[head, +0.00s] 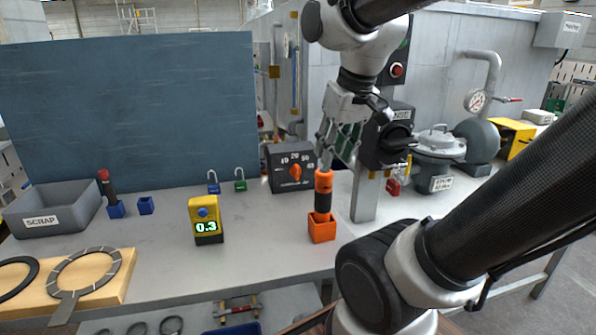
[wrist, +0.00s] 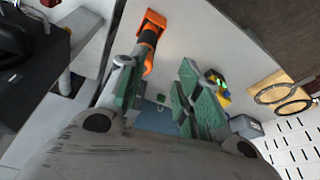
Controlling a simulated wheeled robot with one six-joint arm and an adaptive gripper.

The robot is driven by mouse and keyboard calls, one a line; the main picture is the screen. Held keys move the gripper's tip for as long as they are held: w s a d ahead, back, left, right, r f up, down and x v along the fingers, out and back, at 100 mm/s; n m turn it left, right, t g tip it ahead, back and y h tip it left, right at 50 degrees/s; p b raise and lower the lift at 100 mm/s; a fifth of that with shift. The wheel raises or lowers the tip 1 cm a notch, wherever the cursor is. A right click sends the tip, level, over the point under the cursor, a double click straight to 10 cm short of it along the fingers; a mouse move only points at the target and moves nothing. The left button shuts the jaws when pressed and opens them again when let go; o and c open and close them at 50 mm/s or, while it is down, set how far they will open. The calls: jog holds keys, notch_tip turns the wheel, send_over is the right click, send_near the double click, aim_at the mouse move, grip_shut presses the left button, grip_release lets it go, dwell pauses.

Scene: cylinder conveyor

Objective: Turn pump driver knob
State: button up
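A dark box with numbers around an orange pointer knob (head: 295,172) stands at the back of the bench in the head view. I cannot make out this knob in the wrist view. My gripper (head: 337,155) hangs to the right of the box, fingers down, its green pads apart. In the wrist view my gripper (wrist: 160,85) is open, with nothing seen held. An orange and black tool (head: 323,190) stands upright in an orange holder (head: 322,230) below the fingers. The tool also shows in the wrist view (wrist: 149,40), close to the left finger; I cannot tell whether they touch.
A grey post with a black rotary switch (head: 398,138) rises right of my gripper, beside a pump (head: 440,150). A yellow meter (head: 205,218) reading 0.3, blue and green padlocks, and a grey SCRAP bin (head: 50,208) stand left. The bench front centre is mostly clear.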

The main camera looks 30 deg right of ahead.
jog(key=shift+m+g, duration=0.5)
jog(key=shift+g, duration=0.1)
jog(key=w, duration=0.2)
jog(key=w+d, duration=0.1)
jog(key=w, duration=0.5)
jog(key=shift+w+d+r, duration=0.1)
jog(key=shift+w+d, duration=0.05)
jog(key=shift+d, duration=0.05)
jog(key=w+d+f, duration=0.2)
jog(key=w, duration=0.6)
jog(key=m+g, duration=0.2)
send_over(298, 167)
notch_tip(298, 167, down, 8)
jog(key=shift+f, duration=0.25)
jog(key=shift+w+f, duration=0.15)
jog(key=shift+f, duration=0.2)
notch_tip(298, 167, down, 7)
jog(key=shift+f, duration=0.2)
grip_shut()
